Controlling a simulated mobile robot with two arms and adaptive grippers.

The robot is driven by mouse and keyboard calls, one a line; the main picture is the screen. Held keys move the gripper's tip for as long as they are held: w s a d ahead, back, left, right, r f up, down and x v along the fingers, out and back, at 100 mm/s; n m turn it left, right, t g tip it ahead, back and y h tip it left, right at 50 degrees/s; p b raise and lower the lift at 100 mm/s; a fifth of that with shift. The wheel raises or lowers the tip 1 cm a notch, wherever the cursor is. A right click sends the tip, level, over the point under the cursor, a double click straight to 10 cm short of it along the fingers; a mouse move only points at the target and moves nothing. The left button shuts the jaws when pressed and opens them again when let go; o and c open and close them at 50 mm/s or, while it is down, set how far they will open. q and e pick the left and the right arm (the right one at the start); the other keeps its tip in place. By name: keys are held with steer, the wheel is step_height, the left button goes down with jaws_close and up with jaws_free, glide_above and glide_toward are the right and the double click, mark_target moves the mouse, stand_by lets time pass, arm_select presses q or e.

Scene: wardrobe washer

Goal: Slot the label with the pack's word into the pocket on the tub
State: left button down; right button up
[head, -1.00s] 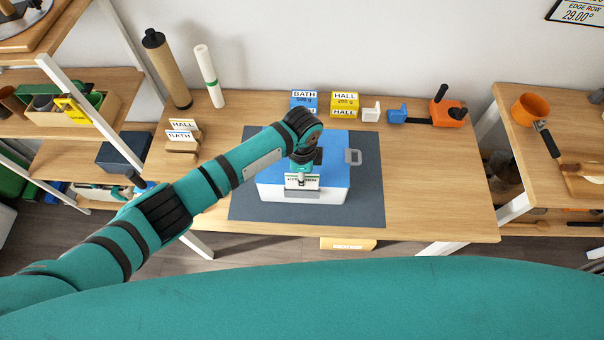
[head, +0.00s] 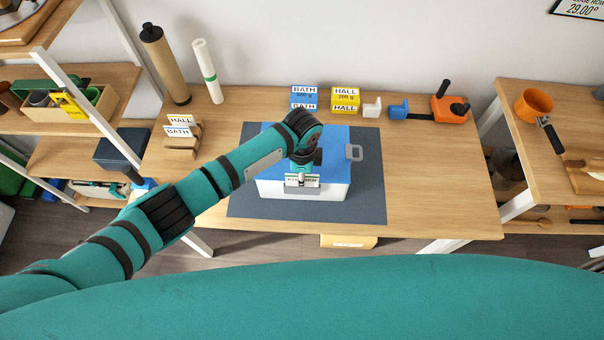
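The tub (head: 330,191) is white with a blue lid (head: 338,143) and stands on a dark mat. A grey pocket (head: 302,191) is on its front. My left gripper (head: 302,174) points down at the front of the tub, shut on a white label (head: 314,181). The label's dark word is partly covered and seems to read KITCHEN. The label's lower edge is at the pocket; I cannot tell how deep it sits. Two other labels, HALL (head: 180,120) and BATH (head: 177,131), stand in wooden holders at the left. My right gripper is not in view.
A blue BATH pack (head: 304,97) and a yellow HALL pack (head: 345,100) stand at the back. Beside them are a white block (head: 372,108) and an orange tool (head: 450,108). A yellow box (head: 348,241) lies below the table's front edge. The table's right side is clear.

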arm_select(q)
steer(key=shift+f+b, duration=0.5)
steer(key=shift+f, duration=0.3)
steer(key=c, duration=1.4)
jaws_free()
steer(key=shift+r, duration=0.25)
step_height(320, 180, up, 12)
steer(key=shift+f, duration=0.2)
